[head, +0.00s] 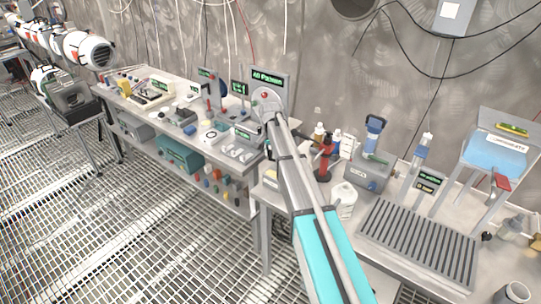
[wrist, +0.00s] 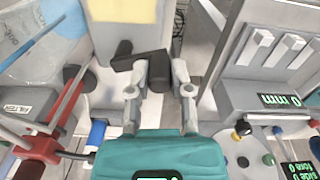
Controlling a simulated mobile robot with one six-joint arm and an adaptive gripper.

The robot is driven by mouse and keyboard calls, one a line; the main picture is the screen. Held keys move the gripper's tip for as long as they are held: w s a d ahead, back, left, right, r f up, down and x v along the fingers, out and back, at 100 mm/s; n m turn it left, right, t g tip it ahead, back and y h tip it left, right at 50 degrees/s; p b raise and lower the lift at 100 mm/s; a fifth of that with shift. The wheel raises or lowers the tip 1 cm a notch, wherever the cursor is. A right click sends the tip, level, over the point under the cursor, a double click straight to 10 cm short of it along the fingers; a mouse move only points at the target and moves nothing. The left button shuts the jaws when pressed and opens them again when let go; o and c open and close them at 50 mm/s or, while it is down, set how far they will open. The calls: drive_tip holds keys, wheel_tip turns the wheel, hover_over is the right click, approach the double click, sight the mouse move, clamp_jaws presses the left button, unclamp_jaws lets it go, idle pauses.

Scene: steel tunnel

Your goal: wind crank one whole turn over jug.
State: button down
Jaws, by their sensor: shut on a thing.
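In the wrist view, my gripper (wrist: 161,75) has its two grey fingers closed around the dark handle of a black crank (wrist: 126,60). The crank's short arm reaches left from the fingers, in front of a pale surface with a yellow panel. In the head view, my arm runs up to a grey upright plate with a green display (head: 268,78), and the arm hides the gripper and crank there. A white jug-like container (head: 343,203) stands on the bench right of my arm; I cannot tell whether it is the task's jug.
A grey unit with a green display (wrist: 275,100) is close on the right.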

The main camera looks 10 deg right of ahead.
drive_tip(key=shift+w+d+m, duration=0.25)
drive_tip(key=shift+w+m, duration=0.1)
drive_tip(key=shift+m, duration=0.7)
drive_tip(key=shift+w+d+m, duration=0.25)
drive_tip(key=shift+w+m, duration=0.05)
drive_tip(key=shift+m, duration=0.75)
drive_tip(key=c, duration=0.5)
unclamp_jaws()
drive_tip(key=shift+c, duration=0.2)
drive_tip(key=shift+s+a+n, duration=0.1)
drive_tip(key=shift+n, duration=0.2)
